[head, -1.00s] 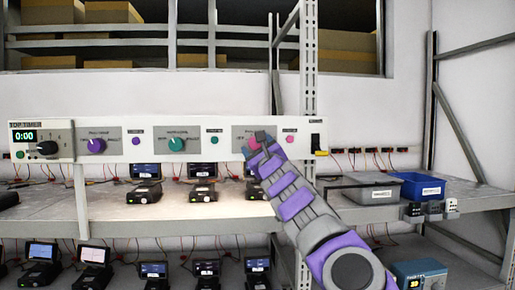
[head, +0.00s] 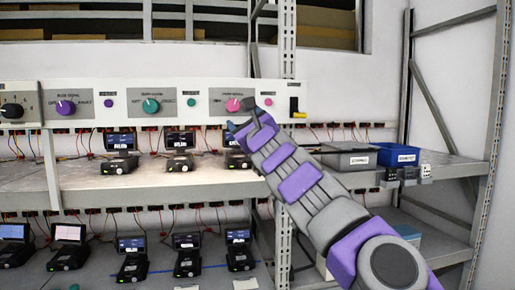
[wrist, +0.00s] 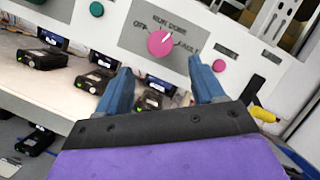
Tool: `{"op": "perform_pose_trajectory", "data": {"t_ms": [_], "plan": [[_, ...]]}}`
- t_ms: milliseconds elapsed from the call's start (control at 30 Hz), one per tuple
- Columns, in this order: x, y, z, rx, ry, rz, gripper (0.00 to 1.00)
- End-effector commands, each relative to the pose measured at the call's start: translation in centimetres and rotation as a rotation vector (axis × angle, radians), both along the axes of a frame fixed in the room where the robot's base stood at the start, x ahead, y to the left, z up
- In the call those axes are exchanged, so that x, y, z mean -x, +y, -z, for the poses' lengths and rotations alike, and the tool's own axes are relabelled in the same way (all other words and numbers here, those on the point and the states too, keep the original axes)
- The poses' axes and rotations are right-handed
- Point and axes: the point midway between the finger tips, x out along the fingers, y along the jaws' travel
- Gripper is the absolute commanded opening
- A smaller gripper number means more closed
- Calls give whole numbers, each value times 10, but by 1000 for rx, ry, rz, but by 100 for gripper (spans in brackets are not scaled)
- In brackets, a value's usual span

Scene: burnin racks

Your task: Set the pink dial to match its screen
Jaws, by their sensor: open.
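The pink dial (head: 233,105) sits on a grey label plate at the right part of the white panel (head: 215,93). In the wrist view the pink dial (wrist: 161,43) shows between and beyond my fingertips, with a white pointer mark toward its upper right and lettering around it, "RUN DONE" above and "OFF" at left. My gripper (head: 245,122) is open and empty, just below and right of the dial, apart from it. In the wrist view my gripper (wrist: 160,75) has its two blue fingers spread. Devices with small screens (head: 237,137) stand on the shelf below the panel; their text is unreadable.
A purple dial (head: 65,107) and a teal dial (head: 151,105) sit further left on the panel. A small pink button (head: 268,102) and a black switch with a yellow part (head: 295,107) are at right. A grey bin (head: 350,159) and a blue bin (head: 396,155) stand on the shelf.

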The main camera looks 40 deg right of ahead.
Motion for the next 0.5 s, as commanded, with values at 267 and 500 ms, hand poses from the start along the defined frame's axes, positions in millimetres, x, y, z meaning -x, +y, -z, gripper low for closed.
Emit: {"op": "perform_pose_trajectory", "data": {"t_ms": [267, 500], "plan": [[38, 14, 17, 0, -2, -3, 68], [66, 25, 26, 0, -1, -2, 68]]}}
